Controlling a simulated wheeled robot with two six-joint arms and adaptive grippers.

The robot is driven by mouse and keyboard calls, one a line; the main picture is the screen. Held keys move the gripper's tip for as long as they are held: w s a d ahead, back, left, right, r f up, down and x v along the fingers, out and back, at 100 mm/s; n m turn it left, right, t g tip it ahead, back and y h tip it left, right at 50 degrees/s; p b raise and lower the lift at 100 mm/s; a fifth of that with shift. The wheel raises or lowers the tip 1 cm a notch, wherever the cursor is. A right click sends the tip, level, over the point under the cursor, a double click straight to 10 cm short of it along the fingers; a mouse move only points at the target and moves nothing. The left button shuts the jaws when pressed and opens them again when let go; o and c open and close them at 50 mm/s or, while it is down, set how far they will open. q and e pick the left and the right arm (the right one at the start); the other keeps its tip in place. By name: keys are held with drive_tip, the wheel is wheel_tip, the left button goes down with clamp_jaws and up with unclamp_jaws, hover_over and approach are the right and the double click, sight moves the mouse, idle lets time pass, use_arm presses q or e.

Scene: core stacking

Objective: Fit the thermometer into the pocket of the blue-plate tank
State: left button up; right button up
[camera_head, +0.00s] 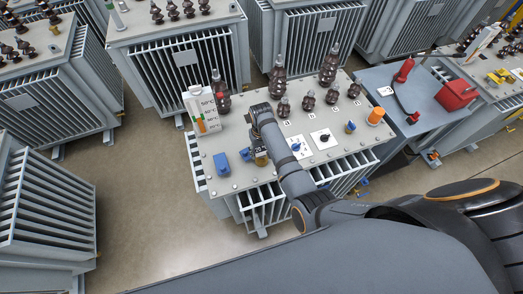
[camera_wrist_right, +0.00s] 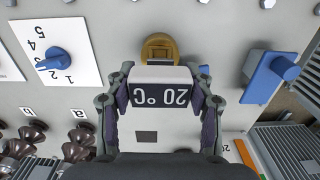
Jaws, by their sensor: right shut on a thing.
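My right gripper (camera_head: 260,152) is over the top plate of the middle grey tank (camera_head: 233,178). In the right wrist view, my right gripper (camera_wrist_right: 160,88) is shut on the thermometer (camera_wrist_right: 160,92), a small block with a dark face reading 20°C upside down. A brass round fitting (camera_wrist_right: 158,47) shows right behind the thermometer. I cannot tell whether it is the pocket or whether the thermometer sits in it. In the head view the thermometer is mostly hidden by the gripper. I see no clear blue plate on the tank. My left gripper is not in view.
Dark ribbed bushings (camera_head: 309,101), a blue-pointer dial (camera_head: 296,147), a blue fitting (camera_head: 221,163) and a white temperature scale (camera_head: 203,108) crowd the tank top. A grey table (camera_head: 395,95) with a red box (camera_head: 456,95) stands right. Floor is clear at front left.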

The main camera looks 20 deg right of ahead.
drive_tip(key=shift+f+b, duration=0.65)
drive_tip(key=shift+f, duration=0.85)
drive_tip(key=o, duration=1.3)
drive_tip(key=shift+c, duration=0.2)
wheel_tip(320, 180, up, 8)
drive_tip(key=shift+f, duration=0.25)
